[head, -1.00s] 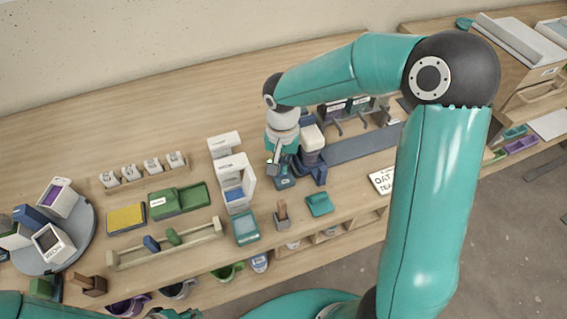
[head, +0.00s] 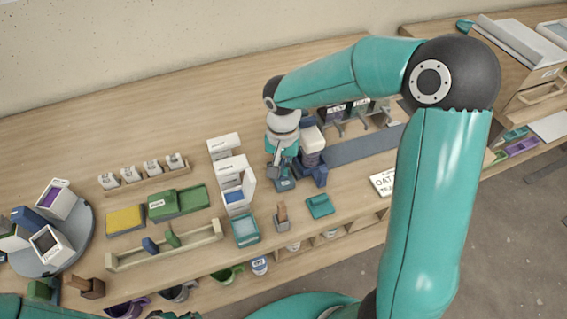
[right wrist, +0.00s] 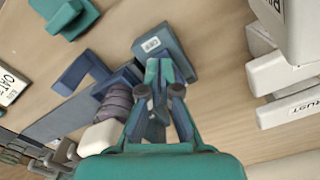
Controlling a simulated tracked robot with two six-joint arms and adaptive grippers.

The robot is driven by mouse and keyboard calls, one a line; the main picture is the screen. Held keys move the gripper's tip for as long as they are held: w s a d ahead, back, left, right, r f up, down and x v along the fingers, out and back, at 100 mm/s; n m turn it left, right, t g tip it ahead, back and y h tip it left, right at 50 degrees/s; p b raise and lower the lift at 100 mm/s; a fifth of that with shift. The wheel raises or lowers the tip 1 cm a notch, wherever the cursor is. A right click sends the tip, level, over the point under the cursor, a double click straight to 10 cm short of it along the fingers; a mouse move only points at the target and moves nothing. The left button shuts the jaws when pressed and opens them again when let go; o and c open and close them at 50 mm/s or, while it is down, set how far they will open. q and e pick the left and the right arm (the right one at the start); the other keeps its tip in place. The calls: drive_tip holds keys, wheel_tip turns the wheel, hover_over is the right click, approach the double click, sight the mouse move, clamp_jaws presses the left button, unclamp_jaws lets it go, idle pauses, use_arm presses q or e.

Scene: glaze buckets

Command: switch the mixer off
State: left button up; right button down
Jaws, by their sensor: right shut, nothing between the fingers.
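The mixer, a blue stand (head: 319,174) with a pale and grey-purple upright body (head: 312,140), is on the bench beside my right gripper (head: 278,170). In the right wrist view its blue stand (right wrist: 84,73) and ribbed purple body (right wrist: 116,104) lie left of the fingers. A dark teal box (head: 285,184) with a small white label sits by the mixer; the box (right wrist: 172,58) is just beyond my right fingertips (right wrist: 160,72). The right fingers are shut and empty, very near or touching the box; contact is unclear. Only a bit of my left gripper (head: 176,315) shows at the bottom edge.
White boxes (head: 234,178) stand close left of the right gripper. A teal tray (head: 320,206) and a brown-handled block (head: 282,216) are in front. A dark mat (head: 360,146) and a sign card (head: 382,183) lie to the right. Bare bench lies behind.

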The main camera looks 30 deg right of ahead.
drive_tip(key=shift+r+p, duration=1.95)
drive_tip(key=shift+r, duration=1.3)
drive_tip(key=shift+f, duration=0.1)
